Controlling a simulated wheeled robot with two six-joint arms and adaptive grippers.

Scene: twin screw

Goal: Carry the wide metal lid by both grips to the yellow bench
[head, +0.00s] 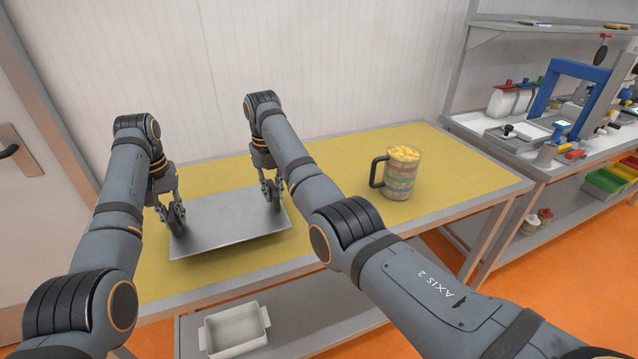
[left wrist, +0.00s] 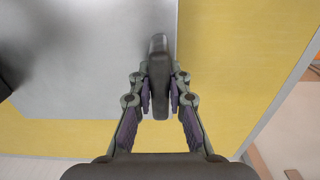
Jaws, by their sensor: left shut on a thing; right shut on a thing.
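The wide metal lid (head: 225,229) is a flat grey sheet over the yellow bench (head: 425,222); I cannot tell whether it touches the top. My left gripper (head: 176,220) is shut on the dark grip at its left side. In the left wrist view, that grip (left wrist: 158,75) stands between the fingers of my left gripper (left wrist: 159,98), with the lid (left wrist: 90,60) below and the yellow top (left wrist: 235,60) beyond its edge. My right gripper (head: 272,194) is shut on the grip at the lid's right side, partly hidden by my right arm.
A striped mug (head: 402,175) with a dark handle stands on the bench right of the lid. A white tray (head: 235,331) sits on the lower shelf. Another workbench (head: 490,137) with a blue frame (head: 565,88) stands at the right. The wall is close behind.

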